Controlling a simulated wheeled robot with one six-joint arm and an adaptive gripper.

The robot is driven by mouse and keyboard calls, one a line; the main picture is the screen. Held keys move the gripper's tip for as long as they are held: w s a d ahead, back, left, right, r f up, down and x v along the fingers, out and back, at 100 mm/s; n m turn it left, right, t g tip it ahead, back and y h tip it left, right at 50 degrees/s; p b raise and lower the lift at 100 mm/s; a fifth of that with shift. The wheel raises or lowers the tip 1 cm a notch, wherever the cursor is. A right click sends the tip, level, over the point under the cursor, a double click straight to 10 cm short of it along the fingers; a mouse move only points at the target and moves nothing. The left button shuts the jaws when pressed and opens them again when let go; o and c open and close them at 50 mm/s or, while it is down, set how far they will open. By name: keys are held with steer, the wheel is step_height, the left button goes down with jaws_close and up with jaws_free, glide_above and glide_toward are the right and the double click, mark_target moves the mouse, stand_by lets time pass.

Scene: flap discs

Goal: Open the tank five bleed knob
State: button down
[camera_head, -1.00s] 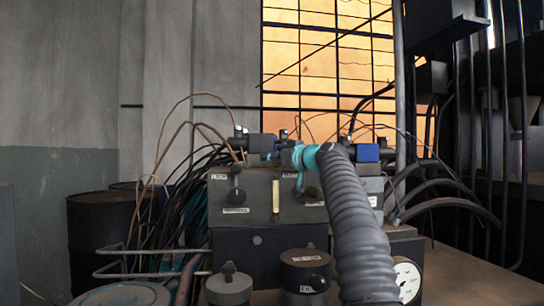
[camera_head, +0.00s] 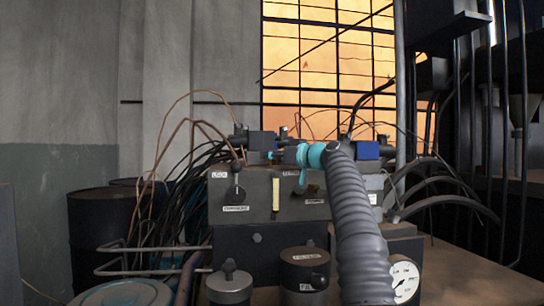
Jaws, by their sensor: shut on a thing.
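A dark grey control box (camera_head: 260,223) stands in the middle, with small white labels too small to read. Dark knobs show on its left face (camera_head: 238,193) and on its right face (camera_head: 313,188). I cannot tell which is the tank five bleed knob. My ribbed grey arm comes up from the lower right to a teal joint. My gripper (camera_head: 302,178) points down in front of the box's upper right part, beside the right knob. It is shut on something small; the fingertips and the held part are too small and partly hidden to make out.
Two dark capped cylinders (camera_head: 304,271) (camera_head: 229,284) stand in front of the box. A white round gauge (camera_head: 405,277) is at right of my arm. Cables and a bent pipe (camera_head: 150,248) crowd the left, with dark drums (camera_head: 100,240) behind. Bare tabletop (camera_head: 465,270) shows at right.

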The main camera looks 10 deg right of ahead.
steer(key=c, duration=0.8)
jaws_free()
steer(key=shift+d, duration=0.1)
steer(key=shift+s+d+r, duration=0.15)
steer(key=shift+s+d, duration=0.2)
steer(key=shift+s, duration=0.2)
steer(key=v, duration=1)
steer(key=shift+s+d, duration=0.15)
steer(key=shift+s, duration=0.05)
steer(key=shift+f, duration=0.25)
